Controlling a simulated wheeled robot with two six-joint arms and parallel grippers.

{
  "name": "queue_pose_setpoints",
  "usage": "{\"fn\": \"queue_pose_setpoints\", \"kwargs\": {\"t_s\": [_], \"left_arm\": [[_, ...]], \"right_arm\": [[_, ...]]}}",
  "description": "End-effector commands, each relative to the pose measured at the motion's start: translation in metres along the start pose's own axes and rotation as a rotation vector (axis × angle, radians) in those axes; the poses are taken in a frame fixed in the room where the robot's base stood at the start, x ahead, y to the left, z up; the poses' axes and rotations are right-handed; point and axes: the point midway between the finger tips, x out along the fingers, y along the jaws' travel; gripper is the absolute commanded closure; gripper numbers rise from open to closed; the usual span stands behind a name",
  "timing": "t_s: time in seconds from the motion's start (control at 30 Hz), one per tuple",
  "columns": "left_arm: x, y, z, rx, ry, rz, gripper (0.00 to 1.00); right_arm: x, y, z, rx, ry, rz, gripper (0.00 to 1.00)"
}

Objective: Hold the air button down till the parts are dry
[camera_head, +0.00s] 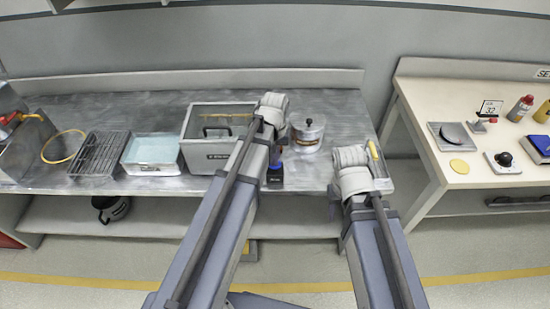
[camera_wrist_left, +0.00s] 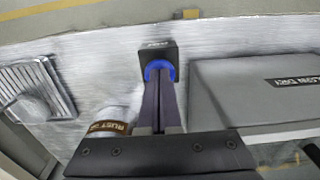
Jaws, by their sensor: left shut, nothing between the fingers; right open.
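The air button is a small black box with a blue ring (camera_wrist_left: 150,68), standing on the metal bench; in the head view the box (camera_head: 274,180) shows partly behind my left arm. My left gripper (camera_wrist_left: 159,76) is shut and empty, its tips over the middle of the blue ring. They hide the button's top, and I cannot tell how far it is pressed. The grey drying box (camera_head: 203,160) stands just left of it in the head view and at the right in the left wrist view (camera_wrist_left: 250,95). I cannot make out parts inside. My right gripper (camera_head: 366,171) is open near the bench's right end.
A lidded metal pot (camera_head: 307,137) stands behind the button. A pale side table (camera_head: 470,100) with several items stands right, beyond a gap.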

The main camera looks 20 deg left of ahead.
Motion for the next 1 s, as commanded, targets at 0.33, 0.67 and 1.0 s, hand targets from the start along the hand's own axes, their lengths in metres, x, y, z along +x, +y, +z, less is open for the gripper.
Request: {"fn": "queue_pose_setpoints", "kwargs": {"t_s": [0.33,0.67,1.0], "left_arm": [[-0.056,-0.002,-0.002,0.000,0.005,0.000,1.00],[-0.106,-0.002,-0.002,0.000,0.006,0.000,1.00],[-0.128,-0.002,-0.002,0.000,0.006,0.000,1.00]], "right_arm": [[-0.056,0.005,0.003,0.000,0.000,0.000,0.50],[-0.105,0.010,0.006,0.000,0.000,0.000,0.50],[-0.127,0.012,0.007,0.000,0.000,0.000,0.50]]}}
